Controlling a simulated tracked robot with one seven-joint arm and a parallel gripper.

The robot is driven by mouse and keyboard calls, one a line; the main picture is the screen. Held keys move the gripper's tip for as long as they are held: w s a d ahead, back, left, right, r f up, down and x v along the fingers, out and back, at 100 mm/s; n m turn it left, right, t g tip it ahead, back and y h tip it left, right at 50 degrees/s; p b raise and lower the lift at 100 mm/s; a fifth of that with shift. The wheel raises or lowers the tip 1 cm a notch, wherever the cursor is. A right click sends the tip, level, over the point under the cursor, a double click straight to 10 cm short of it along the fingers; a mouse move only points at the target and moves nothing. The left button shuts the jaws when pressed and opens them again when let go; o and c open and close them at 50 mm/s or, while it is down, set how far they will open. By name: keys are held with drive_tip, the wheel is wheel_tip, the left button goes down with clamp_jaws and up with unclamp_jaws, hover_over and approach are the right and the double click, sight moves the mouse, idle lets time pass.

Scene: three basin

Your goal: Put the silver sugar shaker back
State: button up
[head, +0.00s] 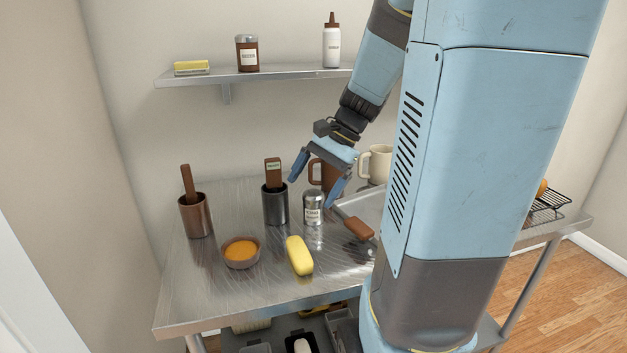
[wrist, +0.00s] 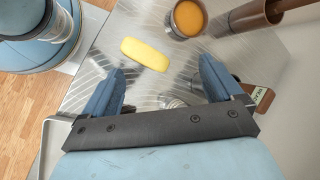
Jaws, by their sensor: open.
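The silver sugar shaker (head: 313,210), a small metal cylinder with a white label, stands upright on the steel table in the head view. My gripper (head: 313,183) is open above it, pointing down, with its blue fingers spread to either side. The fingers look empty. In the wrist view my gripper (wrist: 160,72) is also open, and a round metal piece, perhaps the shaker's top, shows partly between the fingers, mostly hidden by the gripper body. Whether either finger touches the shaker I cannot tell.
Close left stands a dark metal holder (head: 276,206) with a brown-handled tool; a brown mug (head: 323,174) is just behind. A yellow bar (head: 299,256), an orange-filled bowl (head: 241,253) and a copper holder (head: 196,216) stand nearby. The wall shelf (head: 280,77) has gaps between its items.

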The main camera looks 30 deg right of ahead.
drive_tip(key=s+a+r+n+t+h, duration=0.4)
drive_tip(key=s+a+r+n+h, duration=0.2)
drive_tip(key=s+n, duration=0.4)
drive_tip(key=shift+s+r+n+t, duration=0.4)
drive_tip(key=shift+r+n, duration=0.1)
drive_tip(key=shift+r, duration=0.05)
idle(0.9)
